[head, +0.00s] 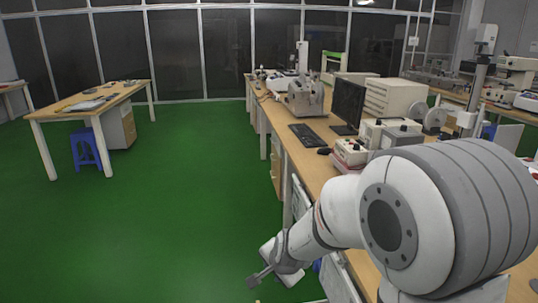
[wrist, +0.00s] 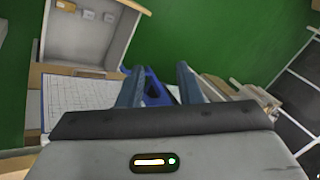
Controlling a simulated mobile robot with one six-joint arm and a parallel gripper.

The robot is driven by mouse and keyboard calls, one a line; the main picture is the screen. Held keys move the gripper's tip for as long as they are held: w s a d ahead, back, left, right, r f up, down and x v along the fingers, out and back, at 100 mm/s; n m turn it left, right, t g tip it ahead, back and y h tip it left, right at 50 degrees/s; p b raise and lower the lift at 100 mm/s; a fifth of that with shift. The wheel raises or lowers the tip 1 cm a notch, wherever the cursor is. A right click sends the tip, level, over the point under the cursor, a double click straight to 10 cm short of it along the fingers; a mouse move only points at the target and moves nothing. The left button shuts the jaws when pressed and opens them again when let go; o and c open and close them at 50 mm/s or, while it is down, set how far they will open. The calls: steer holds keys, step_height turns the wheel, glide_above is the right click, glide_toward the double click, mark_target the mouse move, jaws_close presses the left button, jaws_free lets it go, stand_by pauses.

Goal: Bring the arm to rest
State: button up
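My arm fills the lower right of the head view, in front of the long workbench (head: 335,165). My gripper (head: 256,279) hangs low over the green floor, just left of the bench's near side. In the wrist view, the two fingers of my gripper (wrist: 160,80) stand apart with a clear gap and nothing held. A blue object (wrist: 154,90) shows beyond the gap; I cannot tell how far off it is.
Keyboard (head: 308,135), monitor (head: 348,104) and instruments crowd the bench. A table (head: 125,92) with a blue stool (head: 86,148) stands left. Green floor (head: 190,200) between is clear. The wrist view shows an open-fronted beige cabinet (wrist: 78,50) and a gridded sheet (wrist: 80,95).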

steer(key=s+d+r+n+g+h+p, duration=0.1)
steer(key=s+d+r+n+p, duration=0.3)
steer(key=s+d+r, duration=0.3)
steer(key=s+d+r+n+g+h+p, duration=0.1)
steer(key=s+d+r+n+p, duration=0.4)
steer(key=s+r, duration=0.8)
steer(key=shift+s+d+r+g, duration=0.4)
steer(key=shift+s+d+g, duration=0.25)
steer(key=shift+d, duration=0.25)
